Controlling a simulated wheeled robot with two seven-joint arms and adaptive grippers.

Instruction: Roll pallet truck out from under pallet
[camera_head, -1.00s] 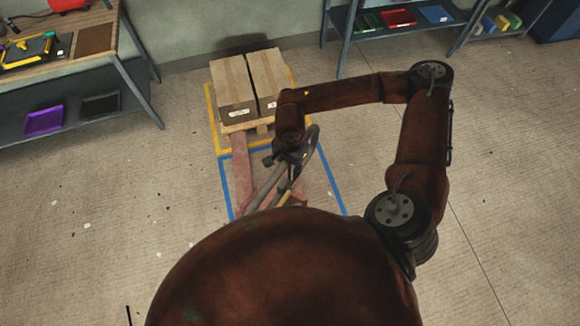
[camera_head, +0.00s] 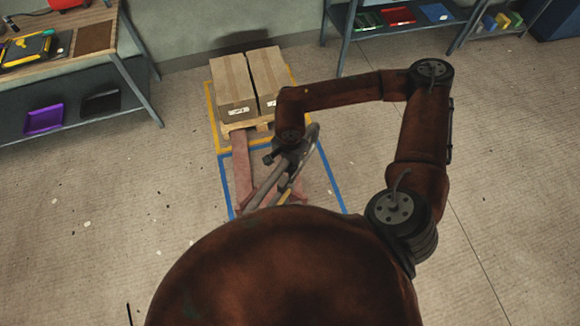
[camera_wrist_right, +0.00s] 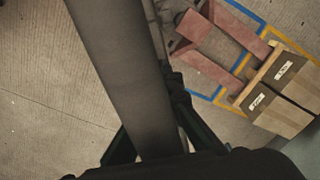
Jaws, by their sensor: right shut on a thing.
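The pallet truck (camera_head: 242,172) has faded red forks and a grey handle (camera_head: 262,188). Its forks run up to the near edge of a pale wooden pallet (camera_head: 262,124), where their far ends are hidden. In the right wrist view the forks (camera_wrist_right: 232,24) also meet the pallet's edge (camera_wrist_right: 251,86). Two cardboard boxes (camera_head: 233,82) stand side by side on the pallet. My right gripper (camera_head: 286,160) is shut on the truck's handle, whose grey bar (camera_wrist_right: 125,75) fills much of the wrist view. My left gripper is not in view.
Yellow tape (camera_head: 211,110) outlines the pallet's place, and blue tape (camera_head: 332,183) marks the floor on the near side. A workbench (camera_head: 90,45) stands at the left and a shelf rack (camera_head: 345,40) at the back right. The floor left of the truck is clear.

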